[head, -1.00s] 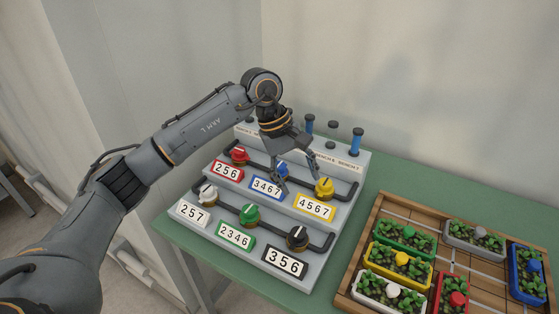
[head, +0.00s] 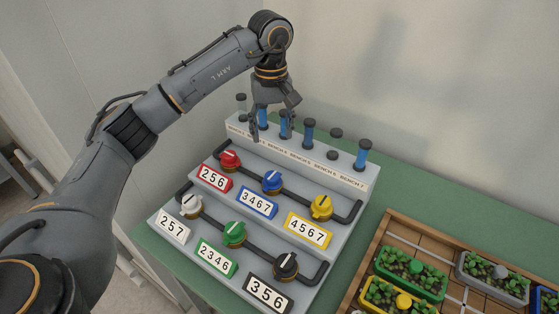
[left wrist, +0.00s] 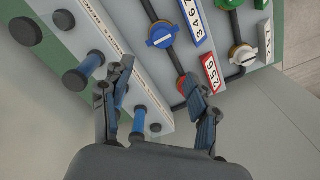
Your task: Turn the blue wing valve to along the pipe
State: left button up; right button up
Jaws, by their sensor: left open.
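The blue wing valve (head: 272,181) sits in the middle of the upper pipe, between the red valve (head: 230,160) and the yellow valve (head: 321,207). Its number plate (head: 257,203) reads 3467. In the left wrist view the blue valve (left wrist: 162,35) shows a pale stripe on its wing, lying across the dark pipe (left wrist: 178,68). My left gripper (head: 270,137) is open and empty, pointing down, above and behind the blue valve near the blue-filled tubes. In the left wrist view its fingers (left wrist: 155,78) are spread, apart from the blue valve.
White, green and black valves (head: 286,265) sit on the lower pipe. Upright tubes with dark caps (head: 308,133) stand along the back ledge, close to my left fingers. A wooden tray (head: 376,250) with planted boxes lies at the right on the green table (head: 410,190).

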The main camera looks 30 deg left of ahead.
pick_arm(q)
jog(key=p, duration=0.2)
send_over(272, 175)
jog(key=f, duration=0.7)
jog(key=shift+s+f, duration=0.1)
jog(key=shift+s, duration=0.15)
jog(key=f, duration=0.6)
jog(key=shift+w+p, duration=0.2)
jog(key=shift+p, duration=0.2)
pick_arm(e)
jog(key=r, duration=0.1)
jog(key=s+r, duration=0.1)
jog(key=shift+s+r, duration=0.25)
jog(key=shift+r, duration=0.15)
pick_arm(q)
jog(key=shift+c, duration=0.3)
pick_arm(e)
jog(key=shift+s+a, duration=0.1)
pick_arm(q)
jog(key=c, duration=1.1)
pick_arm(e)
jog(key=shift+s, duration=0.25)
